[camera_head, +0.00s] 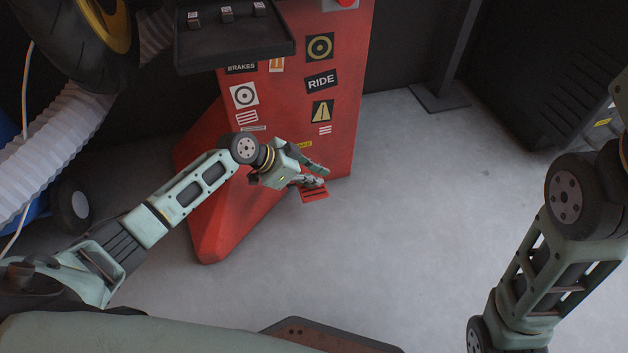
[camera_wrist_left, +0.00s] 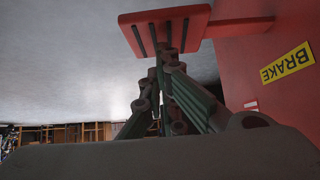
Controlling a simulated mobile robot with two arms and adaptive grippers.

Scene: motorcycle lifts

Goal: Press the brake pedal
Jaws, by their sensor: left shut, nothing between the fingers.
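The brake pedal (camera_head: 314,194) is a small red plate with dark slots, low on the right side of the red lift cabinet (camera_head: 335,120). In the left wrist view the pedal (camera_wrist_left: 190,25) is joined to the cabinet by a red arm, with a yellow BRAKE label (camera_wrist_left: 287,63) beside it. My left gripper (camera_head: 318,182) is shut and empty, with its fingertips over the pedal. In the left wrist view the fingertips (camera_wrist_left: 165,55) overlap the pedal's edge; I cannot tell whether they touch it. Of my right arm only links show; its gripper is out of view.
A black tray (camera_head: 235,45) with small blocks juts from the cabinet above my left arm. A tyre (camera_head: 85,75) and white ribbed hose (camera_head: 60,140) are at left. A dark post base (camera_head: 438,96) stands at back. The grey floor right of the cabinet is clear.

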